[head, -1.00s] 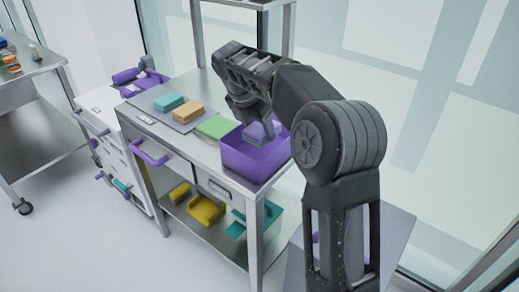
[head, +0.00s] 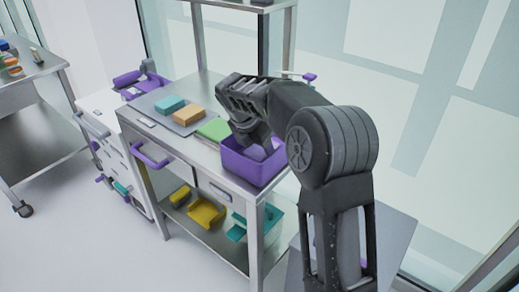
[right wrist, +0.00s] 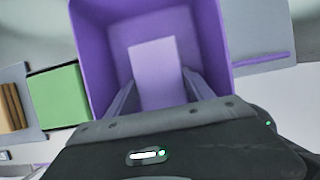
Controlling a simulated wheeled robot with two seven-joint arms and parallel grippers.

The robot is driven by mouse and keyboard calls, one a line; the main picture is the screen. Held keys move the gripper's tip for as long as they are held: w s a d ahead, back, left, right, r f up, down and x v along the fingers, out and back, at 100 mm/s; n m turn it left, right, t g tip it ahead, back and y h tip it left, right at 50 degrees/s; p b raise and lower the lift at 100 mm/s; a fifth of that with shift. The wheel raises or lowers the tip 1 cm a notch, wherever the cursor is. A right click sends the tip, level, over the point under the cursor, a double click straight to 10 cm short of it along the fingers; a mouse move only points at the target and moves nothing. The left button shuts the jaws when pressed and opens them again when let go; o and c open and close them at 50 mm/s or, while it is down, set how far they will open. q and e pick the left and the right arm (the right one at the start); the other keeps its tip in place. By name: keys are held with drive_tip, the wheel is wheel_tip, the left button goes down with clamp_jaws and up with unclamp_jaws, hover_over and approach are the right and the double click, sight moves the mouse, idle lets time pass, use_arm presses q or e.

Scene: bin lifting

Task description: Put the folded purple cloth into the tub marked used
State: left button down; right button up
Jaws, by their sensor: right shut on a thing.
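The folded purple cloth (right wrist: 156,65) is a pale lilac block in the right wrist view. My right gripper (right wrist: 159,78) is shut on it, one finger along each side, and holds it inside the open purple tub (right wrist: 95,45). In the head view my right gripper (head: 262,148) reaches down into the purple tub (head: 252,172), which stands at the right end of the steel table. The cloth is mostly hidden there by the gripper and the tub wall. I cannot read any marking on the tub. My left gripper is in neither view.
A green block (head: 213,129) lies left of the tub. An orange block (head: 188,114) and a teal block (head: 169,104) lie on a grey mat. Yellow and teal bins sit on the lower shelf. The table's front left is clear.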

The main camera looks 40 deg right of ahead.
drive_tip(key=shift+f, duration=0.1)
drive_tip(key=o, duration=1.4)
drive_tip(key=shift+o, duration=0.2)
drive_tip(key=v, duration=1.2)
drive_tip(key=shift+p, duration=0.3)
